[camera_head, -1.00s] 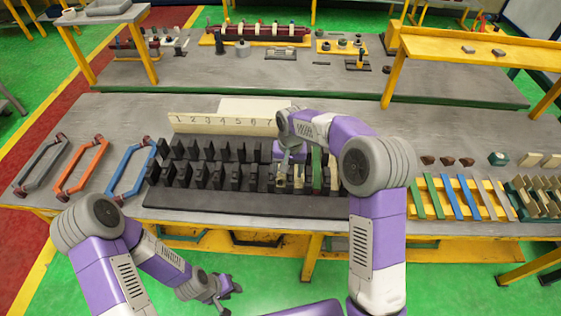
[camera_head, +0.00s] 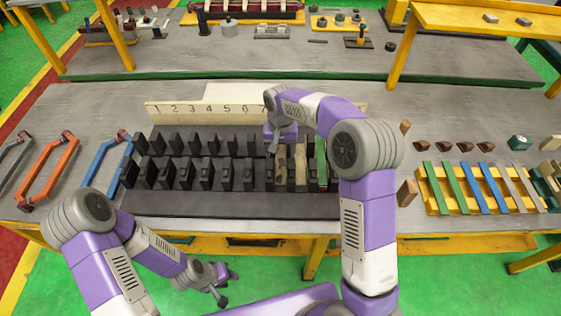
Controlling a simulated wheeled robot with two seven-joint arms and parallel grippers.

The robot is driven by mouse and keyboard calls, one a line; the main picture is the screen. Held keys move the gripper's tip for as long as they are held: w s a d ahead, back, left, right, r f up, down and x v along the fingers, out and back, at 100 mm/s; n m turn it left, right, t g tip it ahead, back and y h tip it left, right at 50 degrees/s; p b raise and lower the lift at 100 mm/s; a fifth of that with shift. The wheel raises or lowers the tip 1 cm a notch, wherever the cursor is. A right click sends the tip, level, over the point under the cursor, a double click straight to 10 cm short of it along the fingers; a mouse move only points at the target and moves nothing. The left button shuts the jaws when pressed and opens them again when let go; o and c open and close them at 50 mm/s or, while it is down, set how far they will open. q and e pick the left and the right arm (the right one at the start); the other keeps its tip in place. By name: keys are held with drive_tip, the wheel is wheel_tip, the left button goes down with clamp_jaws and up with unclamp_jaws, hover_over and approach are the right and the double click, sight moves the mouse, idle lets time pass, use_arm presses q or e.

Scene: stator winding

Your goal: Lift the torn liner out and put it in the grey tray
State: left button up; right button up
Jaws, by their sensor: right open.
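The black stator slot block (camera_head: 225,203) lies on the bench with two rows of dark teeth. Pale beige liners stand in slots near its right end, one at the left (camera_head: 281,168) and one beside it (camera_head: 300,165). A green strip (camera_head: 320,165) stands to their right. I cannot tell which liner is torn. My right gripper (camera_head: 272,146) is open, pointing down just above the left pale liner, and its fingertips are partly unclear. My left gripper (camera_head: 228,284) is open and empty, low in front of the bench. The grey tray is not clearly in view.
A numbered board (camera_head: 215,110) stands behind the block. Blue (camera_head: 105,165) and orange (camera_head: 50,170) coil frames lie at left. A yellow rack (camera_head: 430,195) with coloured strips and several brown pieces (camera_head: 452,146) lie at right. Bare bench shows behind the brown pieces.

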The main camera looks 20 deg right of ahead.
sight(281, 165)
drive_tip(key=f, duration=0.3)
drive_tip(key=f+b, duration=0.1)
drive_tip(key=f, duration=0.1)
drive_tip(key=shift+w+d+f, duration=0.15)
drive_tip(key=shift+w+f, duration=0.05)
drive_tip(key=shift+f, duration=0.2)
drive_tip(key=c, duration=0.9)
